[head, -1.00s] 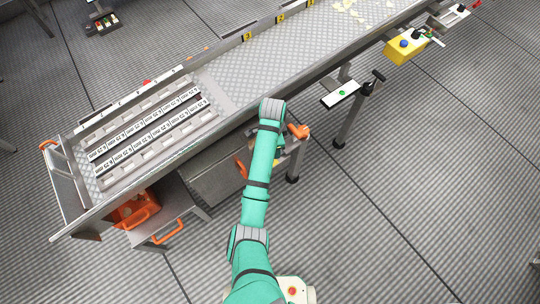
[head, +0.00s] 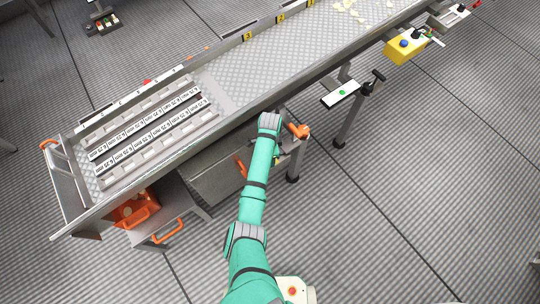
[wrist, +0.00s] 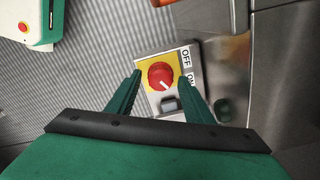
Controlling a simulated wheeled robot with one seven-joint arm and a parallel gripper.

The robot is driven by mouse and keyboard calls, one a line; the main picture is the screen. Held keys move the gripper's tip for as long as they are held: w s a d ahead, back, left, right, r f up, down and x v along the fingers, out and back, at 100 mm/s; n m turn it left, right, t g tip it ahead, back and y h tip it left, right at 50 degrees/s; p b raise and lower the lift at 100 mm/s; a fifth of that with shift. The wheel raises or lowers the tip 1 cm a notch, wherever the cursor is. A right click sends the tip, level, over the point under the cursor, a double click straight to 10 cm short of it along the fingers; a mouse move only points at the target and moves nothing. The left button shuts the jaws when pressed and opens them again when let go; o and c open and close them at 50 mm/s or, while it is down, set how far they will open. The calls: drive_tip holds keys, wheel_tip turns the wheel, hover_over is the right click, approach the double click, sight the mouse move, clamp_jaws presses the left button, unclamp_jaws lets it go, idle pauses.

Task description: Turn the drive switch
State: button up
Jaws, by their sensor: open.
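The drive switch is a round red knob (wrist: 161,75) on a yellow plate, on a small grey box, in the wrist view. A white mark on the knob points to the lower right. An OFF label (wrist: 186,59) is beside it, and an ON label below that is partly covered by my right finger. My gripper (wrist: 160,77) is open, its two green fingers on either side of the knob in the picture. I cannot tell whether they touch it. In the head view my arm hides the switch and the fingers.
A grey block (wrist: 170,104) sits below the knob on the box. Metal housing is close on the right in the wrist view.

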drive_tip(key=shift+f, duration=0.15)
drive_tip(key=shift+c, duration=0.6)
drive_tip(key=c, duration=0.9)
drive_tip(key=shift+n, duration=0.4)
drive_tip(key=n, duration=0.5)
drive_tip(key=shift+w+n, duration=0.1)
drive_tip(key=shift+n, duration=0.2)
drive_tip(key=n, duration=0.5)
drive_tip(key=shift+a, duration=0.1)
drive_tip(key=shift+n, duration=0.4)
